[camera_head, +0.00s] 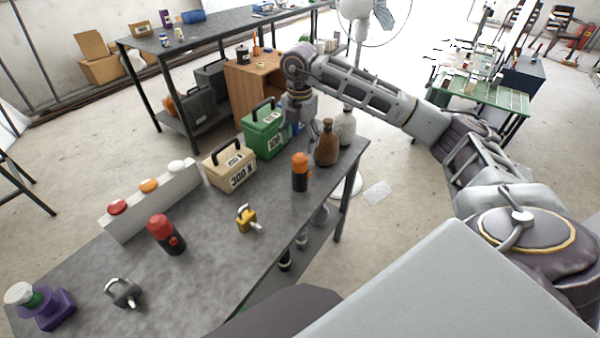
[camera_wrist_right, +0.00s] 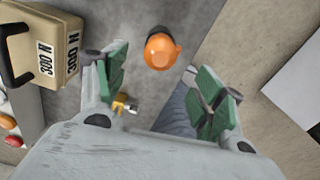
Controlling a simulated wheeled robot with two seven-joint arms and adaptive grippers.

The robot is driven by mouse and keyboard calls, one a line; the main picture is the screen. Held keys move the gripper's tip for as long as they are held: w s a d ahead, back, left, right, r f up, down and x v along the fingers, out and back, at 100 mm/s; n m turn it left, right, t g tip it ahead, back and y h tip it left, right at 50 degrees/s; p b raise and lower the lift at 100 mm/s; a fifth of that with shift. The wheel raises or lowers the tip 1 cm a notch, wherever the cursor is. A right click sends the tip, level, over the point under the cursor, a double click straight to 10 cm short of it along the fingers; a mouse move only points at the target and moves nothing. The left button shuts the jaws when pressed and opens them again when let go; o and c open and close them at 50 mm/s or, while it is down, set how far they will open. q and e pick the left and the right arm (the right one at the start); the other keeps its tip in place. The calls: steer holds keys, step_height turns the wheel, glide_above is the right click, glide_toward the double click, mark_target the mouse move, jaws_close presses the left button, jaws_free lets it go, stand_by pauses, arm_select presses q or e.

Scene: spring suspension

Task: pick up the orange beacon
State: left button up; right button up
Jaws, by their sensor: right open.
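The orange beacon (camera_head: 300,172) stands upright on the grey table near its right edge. It has a dark body and an orange top. In the right wrist view the beacon (camera_wrist_right: 160,50) shows from above, just beyond the space between the green-padded fingers. My right gripper (camera_head: 311,132) is above and behind the beacon in the head view, apart from it. In the wrist view the gripper (camera_wrist_right: 166,90) is open and empty. Part of the right gripper is hard to make out in the head view. My left gripper is not in view.
Bare tabletop (camera_head: 210,275) is in front.

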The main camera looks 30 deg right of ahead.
mark_target(300, 155)
step_height(300, 155, down, 2)
steer(key=shift+f, duration=0.75)
steer(key=shift+f+p, duration=0.3)
steer(key=shift+f, duration=0.2)
step_height(300, 155, down, 3)
steer(key=shift+d+r+p, duration=0.1)
steer(key=shift+p, duration=0.25)
steer(key=shift+f, duration=0.6)
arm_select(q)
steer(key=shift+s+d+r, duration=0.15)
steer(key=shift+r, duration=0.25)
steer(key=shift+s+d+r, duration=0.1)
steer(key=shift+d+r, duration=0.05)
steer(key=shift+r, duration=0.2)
arm_select(e)
steer(key=shift+c, duration=0.2)
steer(key=c, duration=1.5)
